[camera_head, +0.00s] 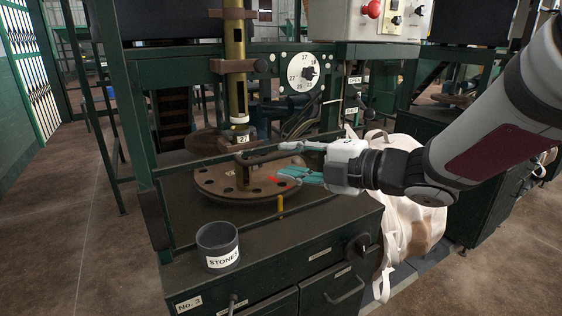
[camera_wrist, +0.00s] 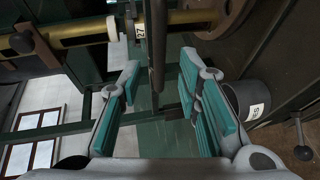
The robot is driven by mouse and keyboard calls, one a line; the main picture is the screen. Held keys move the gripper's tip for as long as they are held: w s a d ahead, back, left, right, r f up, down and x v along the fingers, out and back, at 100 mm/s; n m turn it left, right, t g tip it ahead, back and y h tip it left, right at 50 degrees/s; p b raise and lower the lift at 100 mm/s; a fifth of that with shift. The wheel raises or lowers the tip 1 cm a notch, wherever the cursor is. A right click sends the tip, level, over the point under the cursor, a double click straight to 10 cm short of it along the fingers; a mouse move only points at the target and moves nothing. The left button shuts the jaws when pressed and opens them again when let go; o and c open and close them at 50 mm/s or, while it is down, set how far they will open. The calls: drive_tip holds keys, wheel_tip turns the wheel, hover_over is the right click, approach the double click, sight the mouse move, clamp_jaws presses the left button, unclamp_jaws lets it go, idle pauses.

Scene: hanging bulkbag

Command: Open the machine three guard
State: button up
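Machine three carries a "No. 3" label (camera_head: 189,303) on its green base cabinet. Its guard appears to be the green bar frame (camera_head: 200,158) across the front of the round plate. A dark curved handle bar (camera_head: 262,158) sits at the upper rail, beside my fingers. My gripper (camera_head: 284,161) comes in from the right, level with this bar. In the wrist view my gripper (camera_wrist: 160,88) is open, its teal pads wide apart. A dark bar (camera_wrist: 158,45) shows in the gap between the fingers, apart from both pads. Whether it lies fully between the pads in depth is unclear.
A grey "STONES" pot (camera_head: 217,246) stands on the cabinet's front left. A brown round plate (camera_head: 225,183) with a brass column (camera_head: 235,75) is behind the frame. A pale bulk bag (camera_head: 405,215) hangs at the right, below my arm. The floor at left is clear.

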sight(276, 158)
drive_tip(key=shift+b+x, duration=0.3)
drive_tip(key=shift+x, duration=2.2)
clamp_jaws()
